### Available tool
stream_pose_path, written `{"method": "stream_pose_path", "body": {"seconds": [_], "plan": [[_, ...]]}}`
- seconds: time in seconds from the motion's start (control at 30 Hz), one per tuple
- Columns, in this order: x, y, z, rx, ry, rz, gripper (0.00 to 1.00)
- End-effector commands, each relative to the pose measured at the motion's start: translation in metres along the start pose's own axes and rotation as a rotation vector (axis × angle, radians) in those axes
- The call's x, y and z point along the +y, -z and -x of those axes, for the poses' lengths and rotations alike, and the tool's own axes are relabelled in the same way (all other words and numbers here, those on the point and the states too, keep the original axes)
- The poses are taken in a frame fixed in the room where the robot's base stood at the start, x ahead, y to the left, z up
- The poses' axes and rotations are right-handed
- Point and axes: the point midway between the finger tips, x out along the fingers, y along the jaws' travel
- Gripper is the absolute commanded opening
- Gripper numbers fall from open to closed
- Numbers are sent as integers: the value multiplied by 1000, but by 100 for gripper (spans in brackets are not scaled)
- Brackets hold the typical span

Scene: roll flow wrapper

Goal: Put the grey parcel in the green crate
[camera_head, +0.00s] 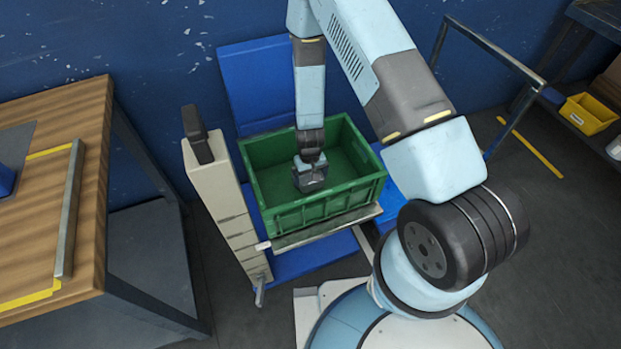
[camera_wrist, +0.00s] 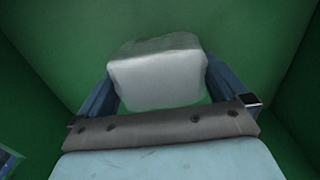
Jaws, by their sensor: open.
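The green crate (camera_head: 325,208) stands on a support in the middle of the head view. My gripper (camera_head: 311,182) points down inside the crate. In the wrist view, the pale grey parcel (camera_wrist: 157,78) lies between the two blue fingers of my gripper (camera_wrist: 158,88), with green crate surfaces around it. The jaws are open, one finger on each side of the parcel. I cannot tell whether the fingers touch it, or whether it rests on the crate floor. In the head view I cannot make out the parcel; my gripper hides that spot.
A beige post (camera_head: 218,185) with a black top stands close at the crate's left. A wooden table (camera_head: 85,150) with a metal bar is farther left. A metal rail (camera_head: 495,52) and a yellow bin (camera_head: 589,113) are at the right. A blue wall is behind.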

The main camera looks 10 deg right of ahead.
Motion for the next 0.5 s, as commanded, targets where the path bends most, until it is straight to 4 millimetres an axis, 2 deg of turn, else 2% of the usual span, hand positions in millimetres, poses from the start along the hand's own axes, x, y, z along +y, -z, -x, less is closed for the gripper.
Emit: {"method": "stream_pose_path", "body": {"seconds": [0.5], "plan": [[0,0,76,2,0,2,100]]}}
